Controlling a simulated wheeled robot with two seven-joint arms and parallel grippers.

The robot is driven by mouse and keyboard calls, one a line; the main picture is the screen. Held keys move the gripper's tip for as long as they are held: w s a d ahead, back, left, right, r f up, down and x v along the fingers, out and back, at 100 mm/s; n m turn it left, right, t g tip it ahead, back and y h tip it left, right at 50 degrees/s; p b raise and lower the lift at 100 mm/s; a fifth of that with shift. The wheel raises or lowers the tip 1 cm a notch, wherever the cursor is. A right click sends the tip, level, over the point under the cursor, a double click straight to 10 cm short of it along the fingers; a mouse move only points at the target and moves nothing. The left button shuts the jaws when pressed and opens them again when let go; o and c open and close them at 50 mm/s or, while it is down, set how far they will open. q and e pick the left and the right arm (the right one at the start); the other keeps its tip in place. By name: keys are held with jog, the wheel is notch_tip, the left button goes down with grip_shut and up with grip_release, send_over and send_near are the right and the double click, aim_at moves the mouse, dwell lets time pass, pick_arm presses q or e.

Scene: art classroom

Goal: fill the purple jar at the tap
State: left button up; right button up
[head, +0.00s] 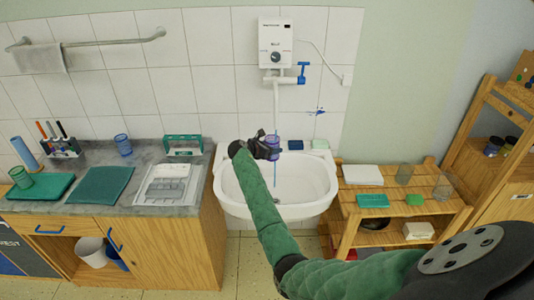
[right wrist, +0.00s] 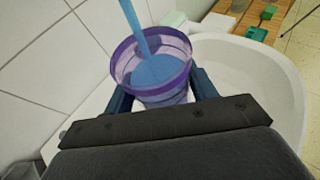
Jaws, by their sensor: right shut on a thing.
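My right gripper (head: 262,148) is shut on the purple jar (head: 272,142) and holds it over the white basin (head: 325,186), under the tap spout (head: 276,98). In the right wrist view the see-through purple jar (right wrist: 124,60) stands between the fingers (right wrist: 162,98), roughly upright. A blue stream of water (right wrist: 134,27) falls into it, and blue water (right wrist: 158,72) stands inside below the rim. In the head view a thin blue line also shows below the jar, down to the basin. The tap's blue handle (head: 302,73) is at the spout's right. My left gripper is out of view.
A white heater box (head: 276,44) hangs above the tap. A counter (head: 140,151) with trays and a blue cup (head: 123,145) is at left. A wooden shelf (head: 345,209) with glass jars stands right of the basin.

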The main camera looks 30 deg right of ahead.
jog(key=a+p, duration=0.1)
jog(key=s+a+p, duration=0.1)
jog(key=s+a, duration=0.1)
jog(key=a, duration=0.1)
jog(key=shift+p, duration=0.4)
dwell(0.6)
jog(key=s+a+p, duration=0.2)
jog(key=s+a, duration=0.1)
jog(key=a, duration=0.3)
dwell(0.7)
jog(key=shift+s, duration=0.1)
